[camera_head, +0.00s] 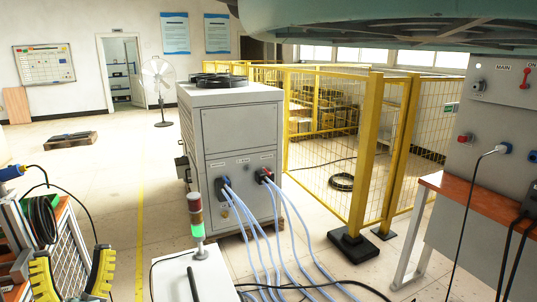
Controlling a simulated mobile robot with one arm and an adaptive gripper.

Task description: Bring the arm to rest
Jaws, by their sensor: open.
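My gripper (71,272) shows at the lower left, with its two yellow and black fingers spread apart. It is open, and I see nothing held between the fingers. The fingers point upward in the picture, in front of the rack with cables at the left. The rest of my arm is out of view below the frame.
A grey cabinet (238,135) with pale hoses stands in the middle. A signal tower (196,222) lit green stands on a white box (190,277). A yellow fence (374,150) and a control panel (500,130) are at right.

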